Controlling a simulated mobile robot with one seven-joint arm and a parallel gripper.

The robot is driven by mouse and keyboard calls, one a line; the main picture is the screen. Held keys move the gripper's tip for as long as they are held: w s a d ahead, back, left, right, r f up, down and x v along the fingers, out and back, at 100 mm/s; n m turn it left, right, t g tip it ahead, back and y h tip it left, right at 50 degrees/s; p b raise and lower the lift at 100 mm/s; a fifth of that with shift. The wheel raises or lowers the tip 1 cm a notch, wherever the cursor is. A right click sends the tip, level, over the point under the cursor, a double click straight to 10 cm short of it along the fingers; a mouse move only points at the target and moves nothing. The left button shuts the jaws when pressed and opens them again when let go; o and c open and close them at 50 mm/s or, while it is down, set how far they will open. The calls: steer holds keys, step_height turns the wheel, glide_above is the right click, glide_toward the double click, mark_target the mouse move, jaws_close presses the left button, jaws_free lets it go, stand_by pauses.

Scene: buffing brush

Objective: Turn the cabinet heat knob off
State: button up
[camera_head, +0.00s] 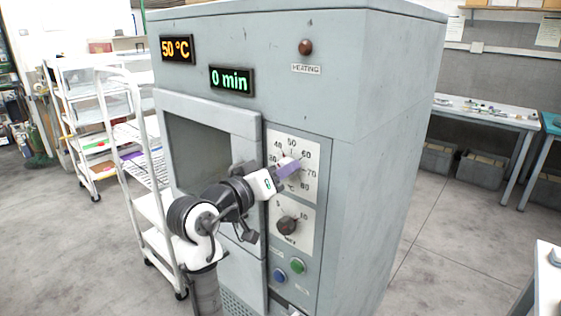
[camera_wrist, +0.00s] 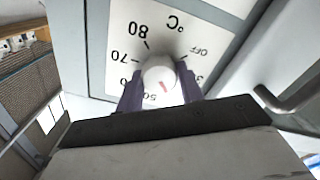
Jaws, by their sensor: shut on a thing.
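The heat knob (camera_wrist: 158,76) is round and whitish with a short red mark, on a white dial plate (camera_wrist: 120,30) printed with temperatures and OFF. In the wrist view the plate appears upside down, and the red mark points down toward the 50 side, away from OFF. My gripper (camera_head: 289,169) is shut on the knob, with one purple finger on each side of it. In the head view the fingers hide most of the knob. The grey cabinet (camera_head: 380,120) shows 50 °C on its orange display (camera_head: 177,49).
Below the heat dial are a dark timer knob (camera_head: 287,225), a green button (camera_head: 298,265) and a blue button (camera_head: 279,276). The green display (camera_head: 231,80) reads 0 min. A white rack cart (camera_head: 134,185) stands left of the cabinet. A metal handle (camera_wrist: 290,98) shows beside the dial.

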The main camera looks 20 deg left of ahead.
steer(key=n+p, duration=0.6)
steer(key=n, duration=1.2)
steer(key=shift+f, duration=0.1)
stand_by(0.5)
steer(key=o, duration=1)
steer(key=b+v, duration=0.3)
steer(key=v, duration=1.1)
